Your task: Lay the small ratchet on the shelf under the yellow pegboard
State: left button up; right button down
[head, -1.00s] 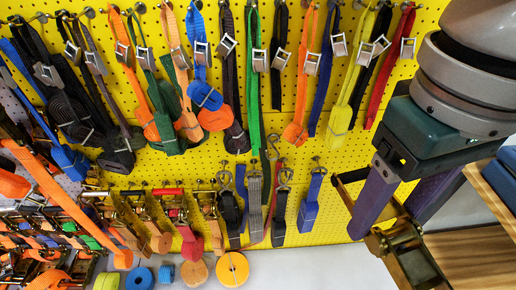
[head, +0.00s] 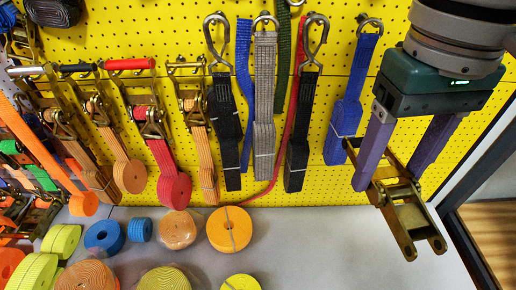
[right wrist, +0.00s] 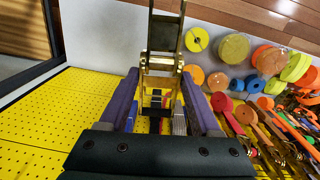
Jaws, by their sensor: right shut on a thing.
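The small ratchet (head: 402,207), a brass-coloured metal buckle, is held by my right gripper (head: 392,172) at the right of the head view. The two purple fingers are shut on it, one on each side. It also shows between the fingers in the right wrist view (right wrist: 163,62). The ratchet hangs clear, in front of the yellow pegboard (head: 345,85) and over the right part of the grey shelf (head: 330,245) as seen from the head. I cannot tell its exact height above the shelf. My left gripper is not in view.
Webbing rolls, among them an orange one (head: 229,229) and a blue one (head: 104,237), stand on the shelf's left and middle. Ratchet straps (head: 173,187) and hook straps (head: 297,150) hang above. The shelf's right part is clear. A dark frame edge (head: 490,160) bounds the right.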

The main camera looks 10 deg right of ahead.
jog(key=m+b, duration=0.1)
jog(key=b, duration=3.5)
send_over(307, 285)
notch_tip(307, 285, down, 37)
notch_tip(307, 285, down, 16)
jog(key=b, duration=0.9)
notch_tip(307, 285, down, 4)
jog(key=b, duration=0.3)
jog(key=shift+f, duration=0.1)
jog(key=shift+c, duration=0.5)
grip_release()
